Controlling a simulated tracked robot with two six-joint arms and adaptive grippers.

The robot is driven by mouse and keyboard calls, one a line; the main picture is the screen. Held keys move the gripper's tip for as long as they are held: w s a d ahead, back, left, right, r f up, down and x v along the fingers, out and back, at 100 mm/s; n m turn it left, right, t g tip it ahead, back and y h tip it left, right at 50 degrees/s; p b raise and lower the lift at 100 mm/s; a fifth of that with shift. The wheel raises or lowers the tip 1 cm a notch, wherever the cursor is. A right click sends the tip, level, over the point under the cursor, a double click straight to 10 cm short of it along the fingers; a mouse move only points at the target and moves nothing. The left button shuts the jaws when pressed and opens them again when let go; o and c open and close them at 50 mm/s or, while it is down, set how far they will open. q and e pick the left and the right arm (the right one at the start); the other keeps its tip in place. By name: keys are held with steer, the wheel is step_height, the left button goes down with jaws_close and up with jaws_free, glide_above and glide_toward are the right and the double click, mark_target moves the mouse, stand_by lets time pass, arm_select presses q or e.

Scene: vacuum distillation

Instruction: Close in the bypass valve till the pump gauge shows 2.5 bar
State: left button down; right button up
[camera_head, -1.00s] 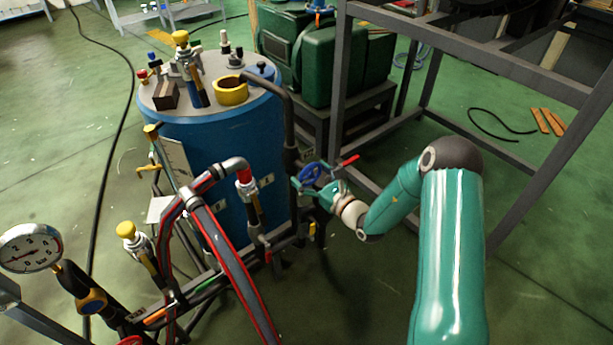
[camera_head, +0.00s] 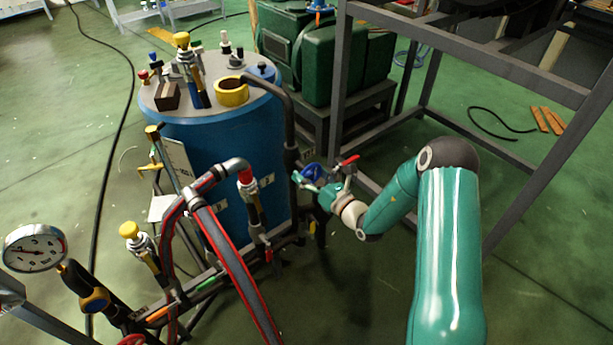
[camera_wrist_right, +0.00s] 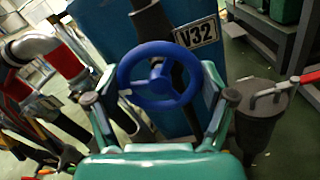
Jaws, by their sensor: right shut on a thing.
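The blue handwheel (camera_head: 311,172) of the bypass valve sits on the pipework just right of the blue tank. In the right wrist view the handwheel (camera_wrist_right: 158,76) shows its ring and spokes, with a plate reading V32 (camera_wrist_right: 195,35) behind it. My right gripper (camera_head: 313,181) is shut on the handwheel. In the right wrist view its two fingers (camera_wrist_right: 160,102) stand on either side of the rim. The round white pump gauge (camera_head: 34,247) is at the far left; its dial is too small to read surely. My left gripper is not in view.
The blue tank (camera_head: 205,150) carries several fittings and a yellow ring (camera_head: 231,92) on its lid. Red-striped hoses (camera_head: 228,252) arch in front of it. A red lever (camera_head: 348,160) stands close to the right gripper. A grey metal frame (camera_head: 490,60) rises behind my right arm.

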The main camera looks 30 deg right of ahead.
steer(key=o, duration=1)
steer(key=s, duration=0.8)
steer(key=s+d, duration=0.1)
steer(key=s, duration=0.3)
steer(key=shift+f, duration=0.1)
